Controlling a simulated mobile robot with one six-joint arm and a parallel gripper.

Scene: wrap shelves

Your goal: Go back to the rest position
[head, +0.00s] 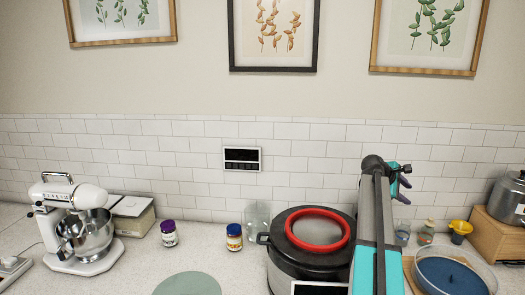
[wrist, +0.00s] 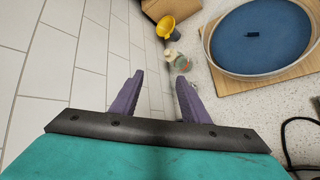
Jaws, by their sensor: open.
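My gripper (wrist: 159,84) is open in the wrist view, with its two purple fingers apart and nothing between them. In the head view my gripper (head: 404,183) is up at the right of my raised arm, in front of the tiled wall and above the counter. A small glass jar (wrist: 181,63) stands beyond the fingertips, apart from them. The counter (head: 120,260) is partly hidden by my arm in the head view.
A black cooker with a red ring (head: 318,247) stands left of my arm. A glass dish with blue contents (head: 450,278), a yellow funnel (head: 461,227) and a metal pot (head: 508,200) are to the right. A white stand mixer (head: 77,220) stands far left.

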